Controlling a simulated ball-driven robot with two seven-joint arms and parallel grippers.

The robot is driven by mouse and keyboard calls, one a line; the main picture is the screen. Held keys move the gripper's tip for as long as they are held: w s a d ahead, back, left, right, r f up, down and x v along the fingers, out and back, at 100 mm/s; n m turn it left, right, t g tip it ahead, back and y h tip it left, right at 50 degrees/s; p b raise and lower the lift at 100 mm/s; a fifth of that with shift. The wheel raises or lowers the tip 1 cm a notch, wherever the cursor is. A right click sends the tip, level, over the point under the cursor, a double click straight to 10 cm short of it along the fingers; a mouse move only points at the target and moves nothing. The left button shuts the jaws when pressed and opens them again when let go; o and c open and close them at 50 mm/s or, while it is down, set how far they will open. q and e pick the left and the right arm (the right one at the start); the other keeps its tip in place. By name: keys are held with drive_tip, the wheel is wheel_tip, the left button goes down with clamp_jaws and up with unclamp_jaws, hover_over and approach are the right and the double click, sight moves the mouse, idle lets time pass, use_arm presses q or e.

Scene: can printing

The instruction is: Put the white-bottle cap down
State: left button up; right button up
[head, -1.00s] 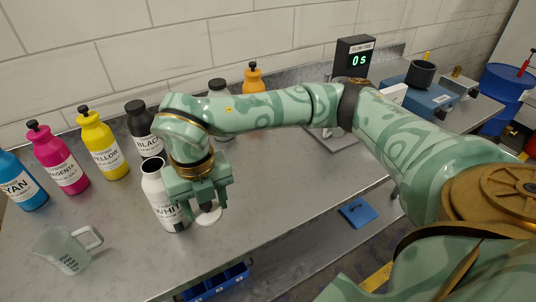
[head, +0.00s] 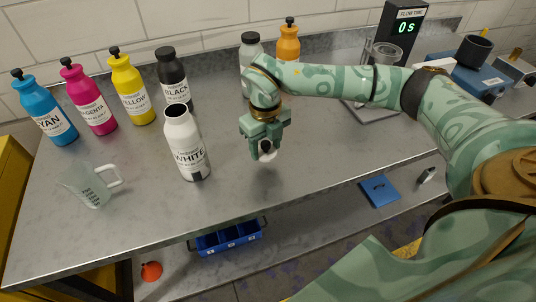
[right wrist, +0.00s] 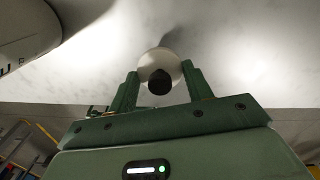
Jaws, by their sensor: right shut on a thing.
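The white bottle (head: 186,146) stands upright and uncapped on the grey table, its dark mouth showing. My right gripper (head: 265,152) is to the right of the bottle, pointing down close above the table. It is shut on the white cap (head: 267,155). In the right wrist view the cap (right wrist: 160,66) sits between the two green fingers (right wrist: 160,88), with a dark round knob facing the camera. The white bottle's side (right wrist: 25,30) shows at the upper left there. I cannot tell whether the cap touches the table. My left gripper is not in view.
Cyan (head: 45,110), magenta (head: 88,98), yellow (head: 130,90) and black (head: 174,80) bottles stand along the back left. A clear beaker (head: 92,185) is at front left. The table front (head: 290,185) is clear.

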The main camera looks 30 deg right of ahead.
sight(270, 153)
drive_tip(key=shift+w+d+f, duration=0.15)
drive_tip(key=shift+d+f, duration=0.35)
drive_tip(key=shift+d, duration=0.1)
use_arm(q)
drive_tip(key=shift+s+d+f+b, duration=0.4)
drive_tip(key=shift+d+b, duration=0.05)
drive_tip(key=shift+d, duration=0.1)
use_arm(e)
drive_tip(key=shift+w+d+f, duration=0.1)
drive_tip(key=shift+d+f, duration=0.1)
drive_tip(key=shift+f, duration=1.55)
drive_tip(key=shift+f, duration=0.1)
drive_tip(key=o, duration=0.9)
drive_tip(key=shift+o, duration=0.2)
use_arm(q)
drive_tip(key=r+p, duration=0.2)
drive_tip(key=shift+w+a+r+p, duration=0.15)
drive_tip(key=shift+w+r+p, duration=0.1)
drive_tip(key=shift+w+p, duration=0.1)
use_arm(e)
wheel_tip(270, 153, up, 12)
drive_tip(key=shift+r, duration=0.15)
